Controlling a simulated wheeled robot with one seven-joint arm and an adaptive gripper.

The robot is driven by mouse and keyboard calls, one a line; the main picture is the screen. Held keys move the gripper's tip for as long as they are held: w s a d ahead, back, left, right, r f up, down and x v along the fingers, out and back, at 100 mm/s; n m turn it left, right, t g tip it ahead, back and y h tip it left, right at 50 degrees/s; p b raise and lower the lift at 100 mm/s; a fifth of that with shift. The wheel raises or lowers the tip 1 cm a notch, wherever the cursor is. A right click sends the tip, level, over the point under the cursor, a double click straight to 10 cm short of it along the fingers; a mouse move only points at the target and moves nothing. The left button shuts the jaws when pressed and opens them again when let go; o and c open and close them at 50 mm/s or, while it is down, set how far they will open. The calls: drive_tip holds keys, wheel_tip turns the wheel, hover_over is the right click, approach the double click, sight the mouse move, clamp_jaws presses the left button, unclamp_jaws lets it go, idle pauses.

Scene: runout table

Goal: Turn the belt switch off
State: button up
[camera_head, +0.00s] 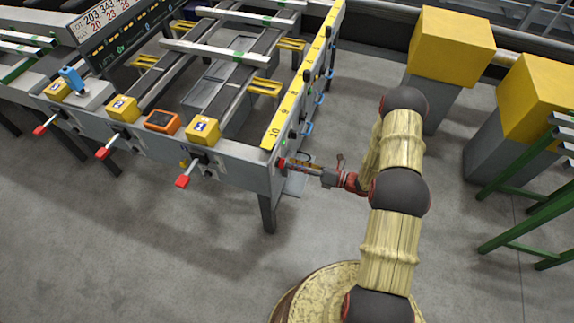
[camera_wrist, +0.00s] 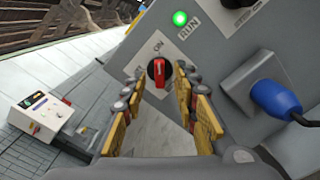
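The belt switch is a black rotary knob with a red handle (camera_wrist: 158,72) on a grey panel in the wrist view. Its red handle stands close to upright, and the label above it reads ON. A green lamp (camera_wrist: 180,18) marked RUN is lit above it; it also glows in the head view (camera_head: 284,142). My gripper (camera_wrist: 155,100) is open, with its yellow-padded fingers on either side of the knob's line. I cannot tell whether the fingers touch it. In the head view my gripper (camera_head: 290,164) reaches to the table's right end panel, hiding the knob.
A blue plug (camera_wrist: 275,98) with a cable sits right of the switch. The runout table (camera_head: 235,150) has several red-tipped levers along its front. Yellow-topped grey blocks (camera_head: 452,45) and a green frame (camera_head: 520,200) stand to the right. The floor in front is clear.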

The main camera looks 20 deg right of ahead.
sight(281, 163)
drive_tip(key=shift+x, duration=1.45)
drive_tip(key=shift+c, duration=0.8)
clamp_jaws()
